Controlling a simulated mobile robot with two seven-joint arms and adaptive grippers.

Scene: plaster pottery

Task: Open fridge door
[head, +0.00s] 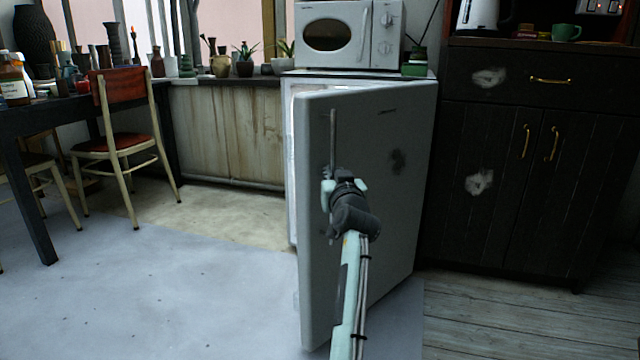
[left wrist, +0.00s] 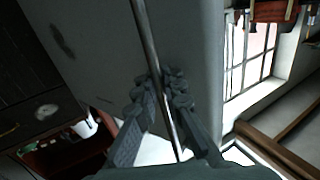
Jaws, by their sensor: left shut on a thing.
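The white fridge (head: 289,165) stands under the microwave, and its door (head: 385,210) is swung partly open toward me, with a gap on its left side. A vertical metal bar handle (head: 333,140) runs along the left part of the door's front. My left gripper (head: 330,187) is at the lower part of the handle. In the left wrist view, the two dark fingers (left wrist: 162,90) are closed around the metal handle (left wrist: 147,40), beside the grey door face (left wrist: 95,50). The inside of the fridge is mostly hidden by the door. My right gripper is in neither view.
A microwave (head: 345,35) sits on the fridge. A dark cabinet (head: 520,150) with brass handles stands close on the right. A chair (head: 120,130) and dark table (head: 60,120) are at the left. The floor (head: 180,290) left of the door is clear.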

